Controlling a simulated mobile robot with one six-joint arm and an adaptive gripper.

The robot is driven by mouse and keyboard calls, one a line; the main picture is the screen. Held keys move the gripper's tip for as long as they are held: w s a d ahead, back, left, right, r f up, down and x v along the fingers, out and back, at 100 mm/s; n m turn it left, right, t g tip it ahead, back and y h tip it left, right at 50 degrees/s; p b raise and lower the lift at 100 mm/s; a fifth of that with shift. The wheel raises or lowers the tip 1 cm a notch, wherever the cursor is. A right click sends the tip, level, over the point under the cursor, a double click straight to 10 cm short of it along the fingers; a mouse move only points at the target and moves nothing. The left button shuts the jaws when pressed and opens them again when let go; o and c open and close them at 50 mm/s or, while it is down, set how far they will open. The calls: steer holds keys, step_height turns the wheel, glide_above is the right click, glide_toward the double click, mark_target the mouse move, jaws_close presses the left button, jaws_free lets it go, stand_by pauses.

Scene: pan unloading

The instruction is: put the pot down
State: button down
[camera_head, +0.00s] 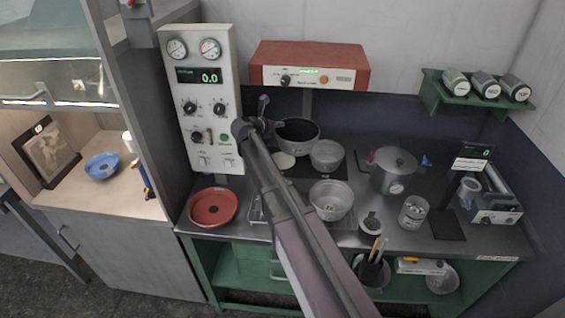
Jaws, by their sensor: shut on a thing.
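A dark round pot (301,130) is at the back of the steel bench, below the red box. Its inside is dark and its rim is light. My arm reaches up from the lower right, and my gripper (272,124) is at the left side of this pot, shut on it. The fingertips and the grasped part are small and partly hidden by my wrist. The pot's underside is hidden, so I cannot tell whether it touches the surface below.
A perforated bowl (327,155) is just right of the pot, with another (331,199) in front. A small pale dish (284,161) lies below it. A lidded pot (393,171) stands right, a red dish (213,208) front left. A control panel (203,140) rises at left.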

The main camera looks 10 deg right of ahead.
steer(key=w+a+f+n+t+y+b, duration=0.1)
steer(key=w+f+n+t+y+b, duration=0.1)
steer(key=w+f+n+y+b, duration=0.1)
steer(key=w+a+f+n+t+y+b, duration=0.2)
steer(key=w+f+n+t+y+b, duration=0.1)
steer(key=w+f+b, duration=0.5)
steer(key=shift+w+a+n+y, duration=0.3)
steer(key=shift+w+n+y, duration=0.4)
steer(key=shift+w+n, duration=0.35)
steer(key=shift+w, duration=0.1)
steer(key=shift+f, duration=0.1)
step_height(320, 180, down, 6)
steer(key=b, duration=0.6)
steer(key=shift+f, duration=0.1)
steer(key=shift+f+b, duration=1.85)
steer(key=shift+b, duration=0.15)
steer(key=shift+f, duration=0.1)
steer(key=c, duration=0.8)
jaws_free()
steer(key=shift+m, duration=0.25)
